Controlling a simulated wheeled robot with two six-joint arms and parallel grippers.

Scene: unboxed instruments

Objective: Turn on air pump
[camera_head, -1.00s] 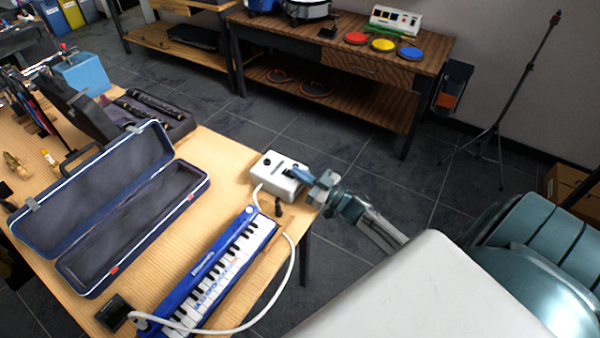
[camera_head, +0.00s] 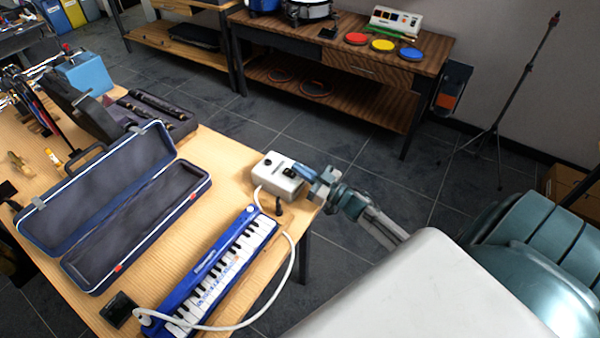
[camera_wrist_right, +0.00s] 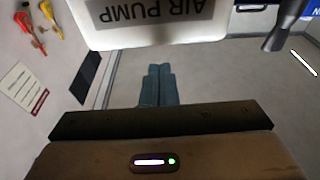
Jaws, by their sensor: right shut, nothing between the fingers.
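The air pump (camera_head: 277,177) is a small white box with dark knobs or switches on top, at the right edge of the wooden table. In the right wrist view its white face (camera_wrist_right: 150,20) shows the upside-down words "AIR PUMP". My right gripper (camera_head: 304,172) is shut and empty, at the pump's right side near its top; I cannot tell whether it touches. In the right wrist view the closed fingers (camera_wrist_right: 160,84) lie just below the pump's lettered edge. The switch state is not readable. My left gripper is not in view.
A white hose (camera_head: 292,262) runs from the pump area around a blue melodica (camera_head: 215,270). An open blue case (camera_head: 64,262) lies to the left. The table edge is close beside the pump. A tripod stand (camera_head: 502,120) stands on the floor at right.

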